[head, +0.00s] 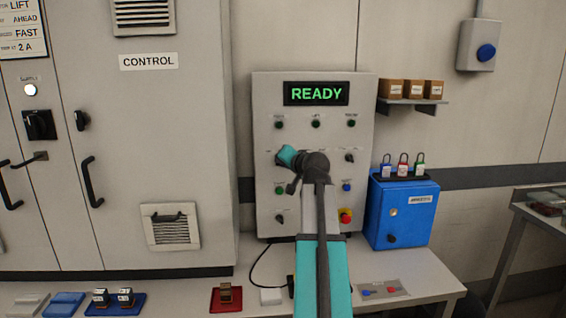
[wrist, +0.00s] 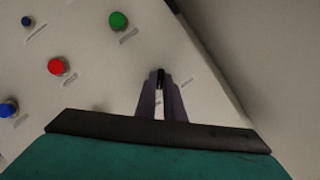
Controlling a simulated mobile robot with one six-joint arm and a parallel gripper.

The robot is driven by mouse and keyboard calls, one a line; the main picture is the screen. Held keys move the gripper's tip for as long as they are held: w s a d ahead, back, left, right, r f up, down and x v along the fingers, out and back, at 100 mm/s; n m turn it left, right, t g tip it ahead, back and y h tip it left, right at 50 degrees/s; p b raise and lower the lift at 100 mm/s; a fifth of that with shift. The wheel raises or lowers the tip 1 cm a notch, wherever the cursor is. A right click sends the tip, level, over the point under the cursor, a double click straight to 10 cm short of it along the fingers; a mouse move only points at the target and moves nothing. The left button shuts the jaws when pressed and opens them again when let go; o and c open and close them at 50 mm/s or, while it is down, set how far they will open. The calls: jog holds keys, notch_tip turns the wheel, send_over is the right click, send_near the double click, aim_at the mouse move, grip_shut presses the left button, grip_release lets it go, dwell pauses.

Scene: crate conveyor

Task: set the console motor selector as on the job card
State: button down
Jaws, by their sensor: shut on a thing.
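The grey console (head: 262,110) stands on the bench, with a green READY display (head: 316,93). My gripper (wrist: 160,82) is shut on a small dark selector knob (wrist: 160,74) near the console's left edge. In the head view, my teal and dark wrist (head: 289,156) covers most of that knob and its label, so its setting cannot be read. Another dark selector (head: 349,156) is at the right of the same row. The job card (head: 24,30) at the upper left is cut off; LIFT, AHEAD, FAST and 2 A can be read.
A blue lock box (head: 405,212) with several padlocks stands right of the console. An emergency button (head: 345,216) sits low on the console. A red tray (head: 226,300), a blue tray (head: 116,309) and a grey plate (head: 382,290) lie along the front. The control cabinet (head: 150,110) is at left.

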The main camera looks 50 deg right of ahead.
jog(key=n+g+h+p, duration=0.1)
jog(key=n, duration=0.1)
jog(key=n+g+h+p, duration=0.1)
jog(key=n, duration=0.1)
jog(key=n+g+p, duration=0.1)
jog(key=shift+w+a+r+n+h, duration=0.2)
jog(key=shift+w+a+n+h, duration=0.1)
jog(key=shift+n+h, duration=0.1)
dwell(0.4)
jog(key=c, duration=1.9)
grip_release()
jog(key=shift+d+f, duration=0.1)
jog(key=shift+o, duration=0.2)
jog(key=shift+s, duration=0.1)
jog(key=v, duration=1.3)
jog(key=shift+a+r, duration=0.3)
jog(key=shift+s, duration=0.15)
